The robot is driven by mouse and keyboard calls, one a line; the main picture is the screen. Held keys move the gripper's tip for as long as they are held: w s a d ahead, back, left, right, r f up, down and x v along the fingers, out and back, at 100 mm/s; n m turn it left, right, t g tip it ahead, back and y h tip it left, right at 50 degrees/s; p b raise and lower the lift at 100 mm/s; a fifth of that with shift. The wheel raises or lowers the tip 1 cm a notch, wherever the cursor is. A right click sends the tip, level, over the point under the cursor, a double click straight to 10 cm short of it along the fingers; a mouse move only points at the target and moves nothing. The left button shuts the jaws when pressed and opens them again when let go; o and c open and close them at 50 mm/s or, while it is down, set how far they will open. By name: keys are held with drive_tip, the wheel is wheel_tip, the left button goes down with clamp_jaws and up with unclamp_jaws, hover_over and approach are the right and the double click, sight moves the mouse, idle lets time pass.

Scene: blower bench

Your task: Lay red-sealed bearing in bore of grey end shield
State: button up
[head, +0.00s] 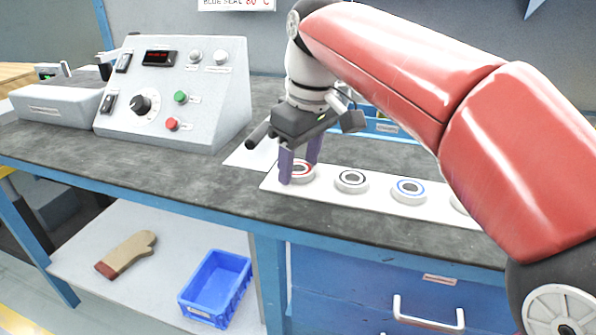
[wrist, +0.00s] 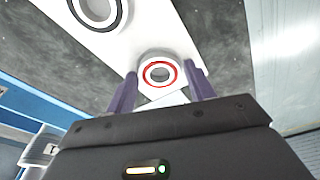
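The red-sealed bearing (head: 301,171) sits at the left end of a white strip on the bench. It also shows in the wrist view (wrist: 158,71), lying flat with its red ring up. My gripper (head: 299,171) points down at it, with one purple finger on the near left side and the other behind. In the wrist view the fingers (wrist: 160,85) stand apart, with the bearing between or just beyond their tips. I cannot tell whether they touch it. I cannot make out the grey end shield in either view.
A black-sealed bearing (head: 351,181), a blue-sealed bearing (head: 409,190) and another, partly hidden by my arm, line the white strip (head: 330,191). A control box (head: 176,92) stands left. A blue tray (head: 385,127) is behind my gripper. Bare bench lies front left.

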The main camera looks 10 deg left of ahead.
drive_tip(key=c, duration=0.7)
drive_tip(key=shift+r+p, duration=1.7)
drive_tip(key=shift+r, duration=3.3)
